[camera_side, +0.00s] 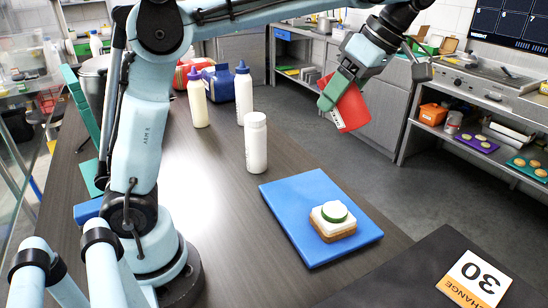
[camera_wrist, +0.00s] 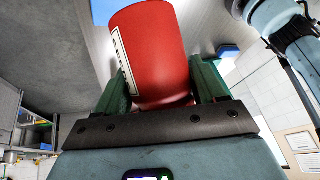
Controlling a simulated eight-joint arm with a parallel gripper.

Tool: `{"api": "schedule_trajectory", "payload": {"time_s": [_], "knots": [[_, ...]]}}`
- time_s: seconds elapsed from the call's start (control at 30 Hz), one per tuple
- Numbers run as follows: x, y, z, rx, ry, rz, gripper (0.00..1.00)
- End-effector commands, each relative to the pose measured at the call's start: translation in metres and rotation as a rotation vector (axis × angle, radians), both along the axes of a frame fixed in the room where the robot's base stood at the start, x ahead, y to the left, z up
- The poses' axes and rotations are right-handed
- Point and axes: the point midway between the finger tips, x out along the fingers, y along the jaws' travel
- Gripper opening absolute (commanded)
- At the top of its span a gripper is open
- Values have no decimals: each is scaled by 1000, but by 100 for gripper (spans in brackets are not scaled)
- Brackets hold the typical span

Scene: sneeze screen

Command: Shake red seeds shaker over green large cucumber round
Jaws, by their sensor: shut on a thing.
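The red seeds shaker (camera_side: 349,108) is tilted and held in the air by my gripper (camera_side: 336,90), up and to the right of the blue board in the side view. In the wrist view the red shaker (camera_wrist: 152,55) sits between the two green fingers of my gripper (camera_wrist: 163,85), which are shut on it. The green large cucumber round (camera_side: 335,211) lies on top of a white layer on a square slice of bread (camera_side: 333,229). The bread rests on the blue board (camera_side: 290,213).
A white shaker (camera_side: 256,145) stands behind the board. A dark panel with a "30" card (camera_side: 474,280) is at front right.

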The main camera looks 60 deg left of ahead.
Motion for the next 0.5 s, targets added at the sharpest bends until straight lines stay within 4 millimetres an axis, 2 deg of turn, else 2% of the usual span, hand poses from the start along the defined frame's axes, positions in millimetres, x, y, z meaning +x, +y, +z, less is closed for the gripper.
{"api": "schedule_trajectory", "payload": {"time_s": [0.03, 0.1, 0.3, 0.5], "knots": [[1, -15, 1, -13, -9, -3, 12], [1, -32, 3, -29, -21, 2, 12], [-2, -72, 7, -67, -51, 12, 12], [-2, -69, -20, -82, -64, 17, 12]]}}
